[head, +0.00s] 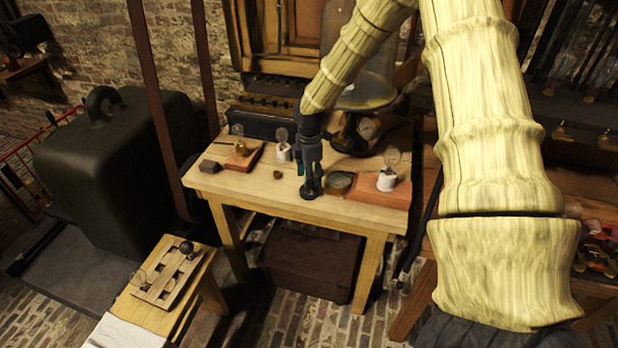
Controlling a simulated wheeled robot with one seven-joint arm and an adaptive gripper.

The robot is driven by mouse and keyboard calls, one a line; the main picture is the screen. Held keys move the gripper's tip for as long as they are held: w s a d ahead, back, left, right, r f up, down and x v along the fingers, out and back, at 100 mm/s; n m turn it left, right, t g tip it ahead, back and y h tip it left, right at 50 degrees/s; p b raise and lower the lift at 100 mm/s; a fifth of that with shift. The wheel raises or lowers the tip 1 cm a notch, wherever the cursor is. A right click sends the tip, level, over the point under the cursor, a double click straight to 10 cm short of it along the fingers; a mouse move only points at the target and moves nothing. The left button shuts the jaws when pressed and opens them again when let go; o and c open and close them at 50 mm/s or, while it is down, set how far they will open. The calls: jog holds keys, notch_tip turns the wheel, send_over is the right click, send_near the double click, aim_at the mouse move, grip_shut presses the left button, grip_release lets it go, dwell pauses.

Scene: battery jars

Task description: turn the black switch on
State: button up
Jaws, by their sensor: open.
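My gripper (311,188) points down over the front middle of the wooden table (250,188). It is open, and I see nothing held in it. Its tips are low, close to the tabletop; I cannot tell whether they touch anything. I cannot clearly make out the black switch; it may be hidden behind or under my gripper. A small dark block (209,166) lies at the table's left end, too small to identify. A teal item (299,168) shows just left of my gripper.
A round dial (340,182) lies just right of my gripper. Beyond it a bulb in a white socket (387,181) stands on a reddish board (365,191). Another white-socket bulb (283,153) and a small brown lump (277,175) are to the left. The front-left tabletop is clear.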

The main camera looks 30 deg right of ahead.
jog(key=shift+f, duration=1)
jog(key=c, duration=1)
